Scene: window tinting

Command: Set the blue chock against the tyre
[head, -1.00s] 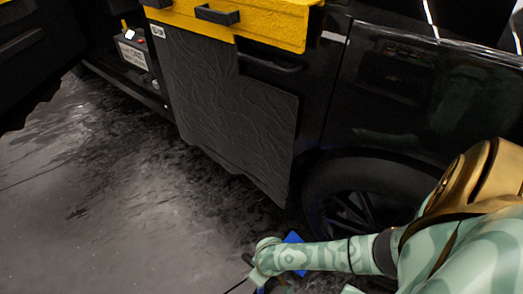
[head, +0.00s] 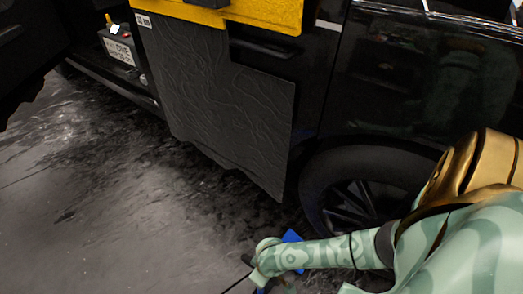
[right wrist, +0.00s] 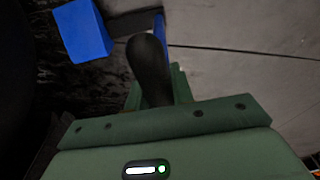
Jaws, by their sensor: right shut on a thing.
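The black tyre (head: 320,183) of the dark vehicle is at the right of the head view. The blue chock (head: 291,237) shows partly behind my right forearm, on the floor side of the tyre; a gap to the tyre cannot be judged. In the right wrist view a blue block of the chock (right wrist: 84,30) is at upper left, with a dark bar beside it and a second blue piece near the handle. My right gripper (right wrist: 158,88) is shut on the chock's dark handle (right wrist: 149,62); its fingertips are mostly hidden. My left gripper is out of view.
A black textured sheet (head: 225,115) hangs on the vehicle's side below a yellow tray (head: 265,14). A boxy battery-like unit (head: 118,45) sits in the open doorway at upper left. Grey wet-looking floor (head: 110,220) is clear at left.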

